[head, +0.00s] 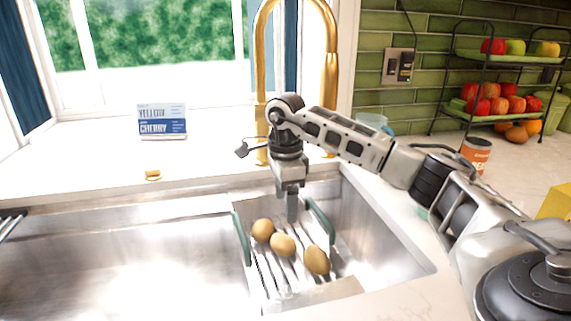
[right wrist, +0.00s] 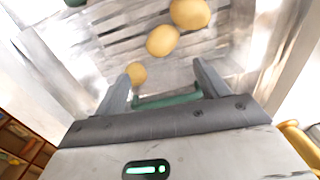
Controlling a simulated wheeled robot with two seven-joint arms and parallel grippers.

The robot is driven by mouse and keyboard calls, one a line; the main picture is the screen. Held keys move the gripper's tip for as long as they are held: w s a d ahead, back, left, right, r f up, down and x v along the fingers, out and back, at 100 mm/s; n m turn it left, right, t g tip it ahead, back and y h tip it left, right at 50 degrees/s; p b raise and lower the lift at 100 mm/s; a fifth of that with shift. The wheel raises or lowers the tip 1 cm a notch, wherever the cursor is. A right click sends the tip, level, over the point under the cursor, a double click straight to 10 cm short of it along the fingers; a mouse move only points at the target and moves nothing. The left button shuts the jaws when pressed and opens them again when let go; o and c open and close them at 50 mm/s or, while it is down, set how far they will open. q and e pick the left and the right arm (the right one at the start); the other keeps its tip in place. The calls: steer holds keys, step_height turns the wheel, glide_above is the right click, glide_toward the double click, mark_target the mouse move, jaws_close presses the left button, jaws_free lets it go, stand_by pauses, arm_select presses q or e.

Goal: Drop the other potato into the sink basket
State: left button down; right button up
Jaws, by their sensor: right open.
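Three brown potatoes lie in the metal sink basket (head: 312,294): one at the left (head: 262,229), one in the middle (head: 283,244) and one at the right (head: 317,259). The basket has slats and two green handles (head: 241,238). My right gripper (head: 292,216) points down over the far part of the basket. In the right wrist view its two fingers (right wrist: 162,73) are apart with no potato held between them. A green handle (right wrist: 167,100) shows between them, and a potato (right wrist: 137,73) shows near the left fingertip. My left gripper is out of view.
A gold faucet (head: 330,85) rises behind the sink. The left sink basin (head: 130,265) is empty. A blue and white box (head: 162,121) and a small yellow item (head: 153,175) are on the sill side.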

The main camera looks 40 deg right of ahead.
arm_select(q)
steer(key=p, duration=0.1)
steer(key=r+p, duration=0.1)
steer(key=p, duration=0.1)
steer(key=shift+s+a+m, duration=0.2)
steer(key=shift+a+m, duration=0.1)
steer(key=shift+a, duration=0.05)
arm_select(e)
step_height(320, 180, up, 14)
steer(key=shift+r, duration=0.15)
